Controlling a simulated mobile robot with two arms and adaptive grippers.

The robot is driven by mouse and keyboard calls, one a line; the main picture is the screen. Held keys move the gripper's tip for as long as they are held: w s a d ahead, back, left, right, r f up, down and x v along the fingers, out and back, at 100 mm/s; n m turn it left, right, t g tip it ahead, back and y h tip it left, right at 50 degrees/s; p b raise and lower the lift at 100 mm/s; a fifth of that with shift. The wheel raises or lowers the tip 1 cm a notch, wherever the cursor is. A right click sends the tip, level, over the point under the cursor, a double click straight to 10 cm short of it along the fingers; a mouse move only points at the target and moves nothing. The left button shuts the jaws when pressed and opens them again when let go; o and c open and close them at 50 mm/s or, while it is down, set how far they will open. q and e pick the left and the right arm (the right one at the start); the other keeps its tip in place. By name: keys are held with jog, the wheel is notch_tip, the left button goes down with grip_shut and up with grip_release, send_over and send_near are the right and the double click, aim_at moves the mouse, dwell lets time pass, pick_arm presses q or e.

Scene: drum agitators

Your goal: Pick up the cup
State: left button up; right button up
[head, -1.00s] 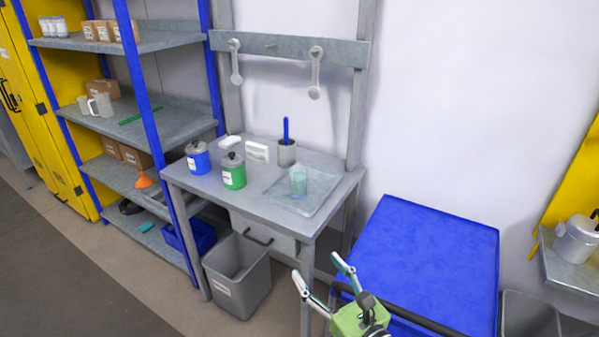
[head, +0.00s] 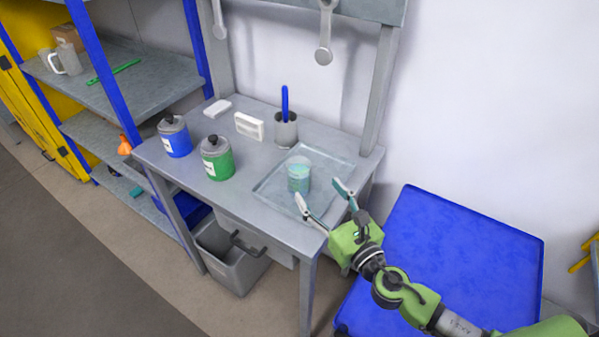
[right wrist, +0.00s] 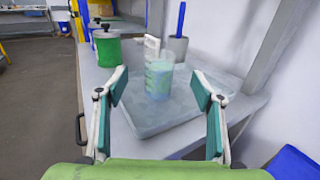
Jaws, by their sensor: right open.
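The cup (head: 298,175) is a clear beaker with teal contents. It stands upright on a clear shallow tray (head: 325,162) on the grey workbench (head: 245,200). In the right wrist view the cup (right wrist: 158,78) is ahead of and between the open fingers, apart from them. My right gripper (head: 325,196) is open and empty at the tray's front right edge, just short of the cup; it also shows in the right wrist view (right wrist: 160,95). My left gripper is not in view.
A green canister (head: 217,160) and a blue canister (head: 175,138) stand left of the cup. A grey holder (head: 285,132) with a blue-handled tool is behind it. A blue surface (head: 445,260) lies right of the bench, and a grey bin (head: 235,265) is below.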

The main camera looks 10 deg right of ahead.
aim_at(306, 174)
jog(key=p+x, duration=0.1)
jog(key=x, duration=0.4)
jog(key=shift+r, duration=0.1)
jog(key=shift+x, duration=0.85)
jog(key=shift+w+a, duration=0.1)
jog(key=shift+w, duration=0.25)
jog(key=p+x, duration=0.1)
jog(key=x, duration=0.3)
jog(key=shift+w, duration=0.1)
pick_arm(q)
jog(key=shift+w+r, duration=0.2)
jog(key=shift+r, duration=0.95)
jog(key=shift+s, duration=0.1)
pick_arm(e)
grip_shut()
